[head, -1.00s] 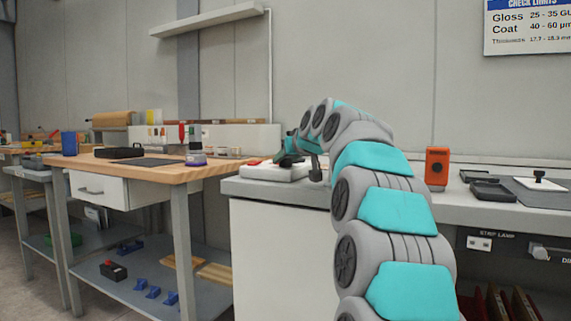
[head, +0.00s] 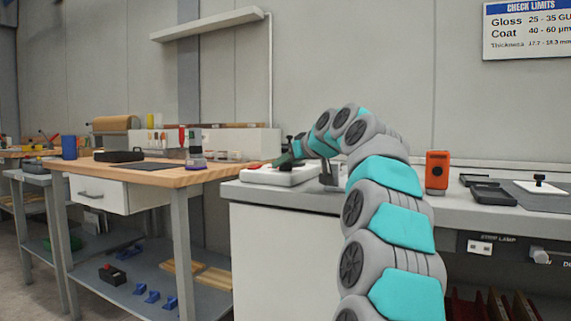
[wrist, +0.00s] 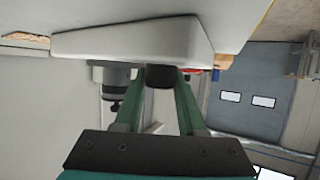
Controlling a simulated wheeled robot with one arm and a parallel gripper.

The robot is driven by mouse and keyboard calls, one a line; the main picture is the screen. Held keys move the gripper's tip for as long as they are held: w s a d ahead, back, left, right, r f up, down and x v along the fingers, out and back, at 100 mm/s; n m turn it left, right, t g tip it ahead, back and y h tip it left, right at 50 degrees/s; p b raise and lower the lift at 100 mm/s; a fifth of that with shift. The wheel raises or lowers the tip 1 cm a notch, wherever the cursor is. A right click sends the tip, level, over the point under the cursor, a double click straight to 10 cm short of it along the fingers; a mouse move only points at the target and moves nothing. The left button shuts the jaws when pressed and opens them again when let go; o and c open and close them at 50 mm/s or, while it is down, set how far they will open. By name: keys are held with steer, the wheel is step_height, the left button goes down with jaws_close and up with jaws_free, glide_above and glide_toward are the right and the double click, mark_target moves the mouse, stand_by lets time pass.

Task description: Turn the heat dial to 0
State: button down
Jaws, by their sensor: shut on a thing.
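The white device (head: 282,177) stands on the left end of the grey-topped bench and carries small dark and red parts. In the wrist view its white body (wrist: 135,40) fills the top, and a short black dial (wrist: 158,78) stands out from it. My gripper (wrist: 158,85) has its two green fingers on either side of this dial and is shut on it. In the head view my gripper (head: 290,157) is over the device, partly hidden by my own arm. The dial's markings and pointer are not visible, so its setting cannot be read.
A second dark knob-like part (wrist: 115,88) is close beside the fingers. An orange box (head: 437,172) and black trays (head: 492,190) stand farther right on the bench (head: 455,210). A wooden workbench (head: 190,177) stands to the left.

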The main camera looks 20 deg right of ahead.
steer(key=c, duration=0.5)
jaws_free()
steer(key=shift+s, duration=0.1)
steer(key=shift+v, duration=3.85)
